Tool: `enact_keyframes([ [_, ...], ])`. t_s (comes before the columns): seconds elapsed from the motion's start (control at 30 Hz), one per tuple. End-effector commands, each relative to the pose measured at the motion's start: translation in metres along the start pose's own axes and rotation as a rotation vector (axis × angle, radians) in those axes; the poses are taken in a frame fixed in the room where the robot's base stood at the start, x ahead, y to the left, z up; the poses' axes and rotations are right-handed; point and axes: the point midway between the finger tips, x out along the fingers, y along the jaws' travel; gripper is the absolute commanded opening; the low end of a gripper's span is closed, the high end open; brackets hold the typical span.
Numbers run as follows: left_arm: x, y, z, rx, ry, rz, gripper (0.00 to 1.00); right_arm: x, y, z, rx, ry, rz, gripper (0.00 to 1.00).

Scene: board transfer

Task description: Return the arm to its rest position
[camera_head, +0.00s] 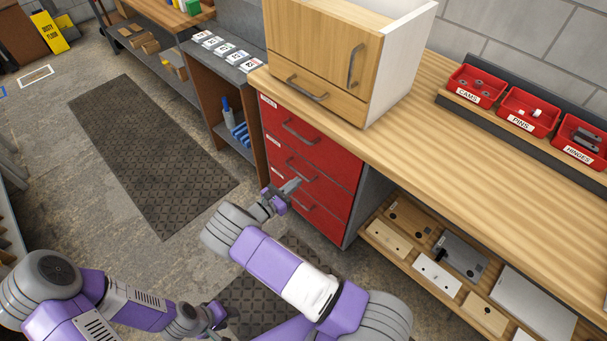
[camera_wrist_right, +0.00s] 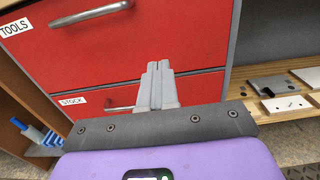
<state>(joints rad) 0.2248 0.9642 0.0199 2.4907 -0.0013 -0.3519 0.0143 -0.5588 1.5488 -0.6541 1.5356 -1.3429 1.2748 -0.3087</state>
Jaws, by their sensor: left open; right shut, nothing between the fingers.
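My right gripper (camera_head: 290,186) is in front of the red drawer unit (camera_head: 336,168) in the head view. In the right wrist view its fingers (camera_wrist_right: 157,85) are together with nothing between them, and they overlap the drawer marked STOCK (camera_wrist_right: 85,101) and its handle. Whether the fingertips touch the drawer front cannot be told. My left gripper (camera_head: 222,316) is low in the head view, near the bottom edge, partly hidden by its own wrist; it holds nothing that I can see. The red drawers look closed.
A wooden cabinet (camera_head: 320,50) stands on the workbench (camera_head: 420,140). Red bins (camera_head: 528,110) line the back right. A low shelf (camera_head: 385,237) of boards and plates is right of the drawers. A dark floor mat (camera_head: 150,155) lies left, with open floor around it.

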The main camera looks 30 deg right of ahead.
Motion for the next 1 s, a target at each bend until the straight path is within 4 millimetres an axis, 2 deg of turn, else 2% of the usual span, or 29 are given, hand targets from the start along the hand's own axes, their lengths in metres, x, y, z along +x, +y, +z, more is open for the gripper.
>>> enact_keyframes([
  [0.3,-0.001,0.000,0.000,0.000,0.000,0.000,0.43,-0.007,0.000,-0.001,-0.001,0.002,-0.001,0.00],
  [0.4,-0.001,0.000,0.000,0.000,0.000,0.000,0.43,-0.004,-0.009,-0.008,-0.002,0.037,-0.027,0.00],
  [0.47,-0.002,0.001,0.000,0.000,0.000,0.000,0.43,0.000,-0.024,-0.021,-0.003,0.095,-0.070,0.00],
  [0.53,-0.003,0.001,0.000,0.000,0.000,0.000,0.43,0.003,-0.051,-0.043,0.003,0.207,-0.153,0.00],
  [0.63,-0.005,0.002,0.000,0.000,0.000,0.000,0.43,-0.006,-0.106,-0.086,0.041,0.433,-0.331,0.00],
  [0.73,-0.007,0.003,0.000,0.000,0.000,0.000,0.43,-0.040,-0.164,-0.125,0.129,0.686,-0.562,0.00],
  [0.77,-0.008,0.003,0.000,0.000,0.000,0.000,0.43,-0.054,-0.179,-0.135,0.167,0.761,-0.637,0.00],
  [0.8,-0.009,0.004,0.001,0.000,0.000,0.000,0.43,-0.077,-0.197,-0.145,0.227,0.861,-0.745,0.00],
  [0.9,-0.012,0.004,0.001,0.000,0.000,0.000,0.43,-0.137,-0.223,-0.154,0.416,1.071,-1.020,0.00],
  [1.0,-0.015,0.005,0.001,0.000,0.000,0.000,0.43,-0.189,-0.227,-0.147,0.647,1.213,-1.285,0.00],
])
